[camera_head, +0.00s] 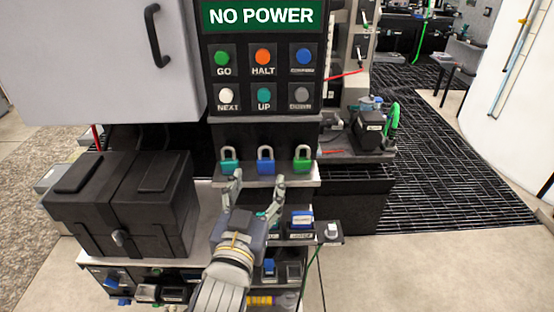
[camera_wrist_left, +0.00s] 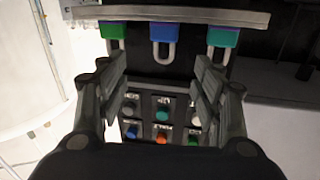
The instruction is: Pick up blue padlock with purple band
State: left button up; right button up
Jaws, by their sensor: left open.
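The blue padlock (camera_head: 265,161) stands shackle up on a small grey ledge, between a teal padlock (camera_head: 230,161) and a green padlock (camera_head: 302,160). In the left wrist view the blue padlock (camera_wrist_left: 164,32) appears upside down between the green padlock (camera_wrist_left: 113,30) and the teal padlock (camera_wrist_left: 222,38). Thin purple edges show where the padlocks meet the ledge. My left gripper (camera_head: 259,180) is open and empty, in front of and below the blue padlock. Its spread fingers (camera_wrist_left: 157,72) also show in the left wrist view, apart from the padlock. My right gripper is out of view.
A button panel (camera_head: 263,75) with a NO POWER sign rises behind the ledge (camera_head: 284,180). A black case (camera_head: 125,205) stands at the left. Shelves with small boxes, including a blue and white one (camera_head: 302,219), lie below. Open floor is at the right.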

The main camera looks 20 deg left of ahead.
aim_at(266, 159)
pick_arm(q)
jog(key=w+p, duration=0.1)
jog(key=w, duration=0.2)
jog(key=w+a+p, duration=0.1)
jog(key=w, duration=0.2)
jog(key=w+p, duration=0.1)
jog(key=w, duration=0.1)
jog(key=shift+w+a+r, duration=0.1)
jog(key=shift+w+a, duration=0.1)
jog(key=shift+w, duration=0.6)
jog(key=shift+s, duration=0.1)
jog(key=c, duration=0.9)
jog(key=shift+c, duration=1.4)
